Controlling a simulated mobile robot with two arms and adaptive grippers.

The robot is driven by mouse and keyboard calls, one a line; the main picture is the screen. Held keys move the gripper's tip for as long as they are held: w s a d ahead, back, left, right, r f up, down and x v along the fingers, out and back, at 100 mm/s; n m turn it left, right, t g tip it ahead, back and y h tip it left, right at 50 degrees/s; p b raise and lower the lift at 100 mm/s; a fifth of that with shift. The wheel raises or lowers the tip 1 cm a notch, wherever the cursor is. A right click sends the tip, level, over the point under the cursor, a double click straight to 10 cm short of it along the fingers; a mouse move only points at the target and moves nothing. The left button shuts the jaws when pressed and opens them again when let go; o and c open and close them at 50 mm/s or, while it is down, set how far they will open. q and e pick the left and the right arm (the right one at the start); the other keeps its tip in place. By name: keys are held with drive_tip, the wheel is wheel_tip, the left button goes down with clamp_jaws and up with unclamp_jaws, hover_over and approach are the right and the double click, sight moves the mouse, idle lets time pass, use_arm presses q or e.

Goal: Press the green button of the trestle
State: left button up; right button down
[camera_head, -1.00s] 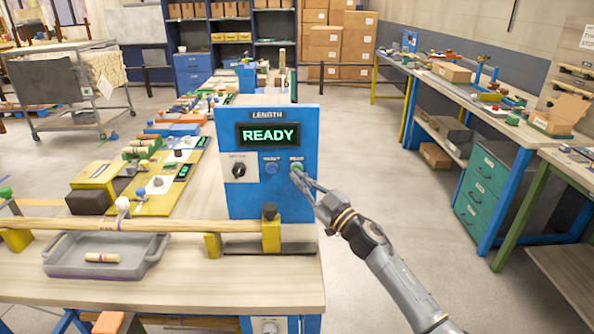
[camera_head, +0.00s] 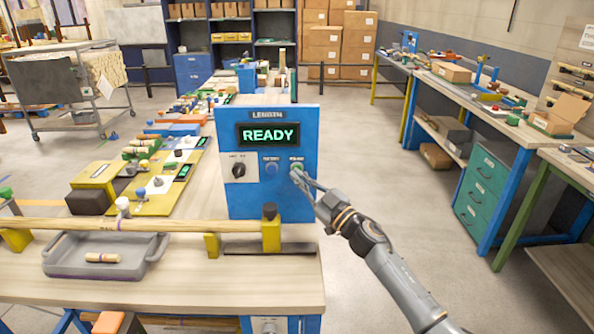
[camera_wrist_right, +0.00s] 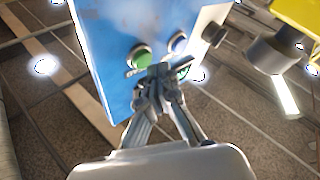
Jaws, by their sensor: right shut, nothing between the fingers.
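The blue control panel (camera_head: 262,205) stands upright on the wooden bench and its display reads READY. The green button (camera_head: 297,167) is at the panel's right, beside a blue button (camera_head: 272,168) and a black knob (camera_head: 238,170). My right gripper (camera_head: 296,175) is shut and empty, its tips at the green button's lower edge. In the right wrist view the green button (camera_wrist_right: 141,57) shows just beside the fingertips (camera_wrist_right: 158,72); I cannot tell whether they touch it. My left gripper is not in view.
A long wooden rod (camera_head: 110,225) lies across yellow supports (camera_head: 271,233) in front of the panel. A grey tray (camera_head: 65,265) holds a short striped wooden piece (camera_head: 102,258). The floor to the right is clear up to a side bench (camera_head: 465,95).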

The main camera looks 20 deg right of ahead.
drive_tip(key=shift+w, duration=0.25)
drive_tip(key=shift+w+d, duration=0.2)
drive_tip(key=shift+w, duration=0.1)
idle(0.6)
idle(0.4)
drive_tip(key=shift+s+a+p, duration=0.25)
drive_tip(key=shift+s+p, duration=0.2)
drive_tip(key=shift+s, duration=0.3)
drive_tip(key=shift+s, duration=0.1)
drive_tip(key=s+p, duration=0.1)
drive_tip(key=s, duration=0.1)
drive_tip(key=s+a+p, duration=0.1)
drive_tip(key=s+p, duration=0.1)
drive_tip(key=shift+s+a, duration=0.2)
drive_tip(key=shift+s, duration=0.1)
